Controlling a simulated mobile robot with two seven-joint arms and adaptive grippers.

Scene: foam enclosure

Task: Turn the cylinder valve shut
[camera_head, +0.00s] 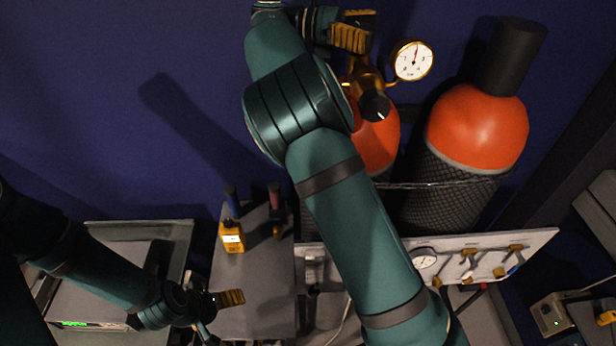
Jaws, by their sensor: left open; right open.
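The nearer cylinder (382,145) has an orange shoulder and is partly hidden behind my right arm. On its top is a brass valve (366,75) with a dark round knob (375,105) that has a pale mark. A white-faced pressure gauge (413,60) sits to the right of the valve. My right gripper (352,27) is open, its yellow-padded fingers just above the valve and apart from the dark knob. Whether it touches the brass body, I cannot tell. My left gripper (222,308) is open and empty at the lower left, far from the cylinder.
A second cylinder (478,130) with a dark cap stands to the right. A strap (440,184) crosses both cylinders. A panel (535,243) with a gauge and brass valves lies below.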

